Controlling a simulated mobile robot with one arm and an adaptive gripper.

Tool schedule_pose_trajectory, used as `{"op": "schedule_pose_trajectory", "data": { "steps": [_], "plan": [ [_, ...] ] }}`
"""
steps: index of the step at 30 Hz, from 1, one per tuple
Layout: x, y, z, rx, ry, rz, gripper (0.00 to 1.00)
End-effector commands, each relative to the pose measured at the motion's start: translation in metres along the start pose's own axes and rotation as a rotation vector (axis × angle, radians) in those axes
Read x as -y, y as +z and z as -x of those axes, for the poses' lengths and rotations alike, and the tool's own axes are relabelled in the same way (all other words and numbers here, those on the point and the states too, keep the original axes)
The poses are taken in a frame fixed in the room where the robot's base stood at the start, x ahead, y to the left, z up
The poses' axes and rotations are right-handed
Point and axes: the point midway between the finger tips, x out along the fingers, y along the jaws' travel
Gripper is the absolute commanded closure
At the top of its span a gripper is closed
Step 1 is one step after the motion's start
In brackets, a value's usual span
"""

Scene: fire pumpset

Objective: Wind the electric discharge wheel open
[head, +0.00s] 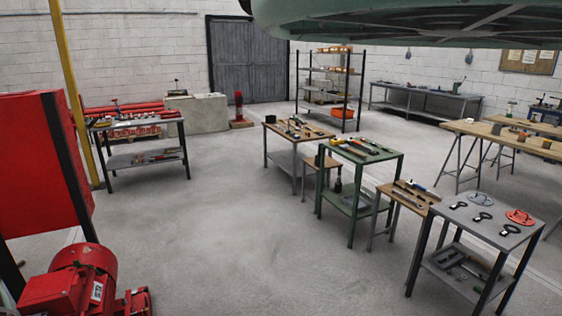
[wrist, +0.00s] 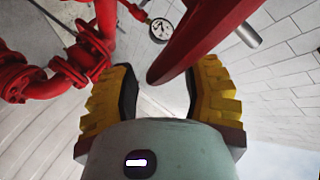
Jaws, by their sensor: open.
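In the wrist view a thick red bar (wrist: 205,40), which looks like a handwheel rim seen edge-on, comes down from the upper right. A grey round stub (wrist: 246,35) sticks out beside it. The bar's rounded lower end lies between the yellow, black-padded fingers of my gripper (wrist: 165,77). The fingers stand apart on either side, with a visible gap to the left one; contact on the right cannot be told. My gripper is open. The rest of the wheel is out of frame. Neither wheel nor gripper shows in the head view.
Red flanged pipework (wrist: 75,70) and a pressure gauge (wrist: 160,30) lie close left and above in the wrist view. In the head view, a red motor (head: 75,280) and red cabinet (head: 40,160) stand left. A green tool table (head: 375,153) and other tables stand right. The middle floor is clear.

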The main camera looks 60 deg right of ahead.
Motion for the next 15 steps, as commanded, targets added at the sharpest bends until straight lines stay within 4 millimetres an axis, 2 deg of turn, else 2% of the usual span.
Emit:
{"op": "schedule_pose_trajectory", "data": {
  "steps": [3, 9, 15],
  "plan": [
    [-0.002, -0.001, 0.03, -0.009, 0.009, -0.002, 0.53],
    [-0.001, -0.001, 0.069, -0.007, 0.009, -0.003, 0.53],
    [-0.001, 0.0, 0.092, -0.004, 0.005, -0.002, 0.53]
  ]
}}
